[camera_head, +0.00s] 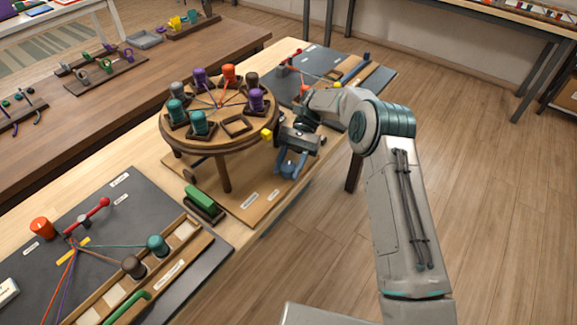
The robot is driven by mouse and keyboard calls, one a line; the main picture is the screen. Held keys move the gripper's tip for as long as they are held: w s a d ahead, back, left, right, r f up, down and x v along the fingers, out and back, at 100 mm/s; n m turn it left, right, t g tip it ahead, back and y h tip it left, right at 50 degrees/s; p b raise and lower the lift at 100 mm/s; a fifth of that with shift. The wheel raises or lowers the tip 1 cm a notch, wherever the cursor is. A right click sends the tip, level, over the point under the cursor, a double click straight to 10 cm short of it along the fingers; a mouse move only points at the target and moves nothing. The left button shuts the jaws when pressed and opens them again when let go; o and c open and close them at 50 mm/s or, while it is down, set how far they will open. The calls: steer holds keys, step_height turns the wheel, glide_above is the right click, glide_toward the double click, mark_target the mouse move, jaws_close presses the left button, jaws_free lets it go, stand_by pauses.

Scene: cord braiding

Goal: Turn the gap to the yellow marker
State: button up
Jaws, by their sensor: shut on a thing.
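The round wooden stand (228,150) carries several coloured bobbins in slots around its top, with cords meeting at the centre. My gripper (291,164) is beside the rim, just right of the marker, pointing down. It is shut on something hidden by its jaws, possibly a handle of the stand.
A dark rod with a knob (190,176) sticks out under the stand's left side. A green block (201,199) lies at the near edge. The floor at right is clear.

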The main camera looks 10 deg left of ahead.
steer(key=shift+r+n+h, duration=0.1)
steer(key=shift+n+h, duration=0.2)
steer(key=shift+h, duration=0.1)
steer(key=o, duration=1)
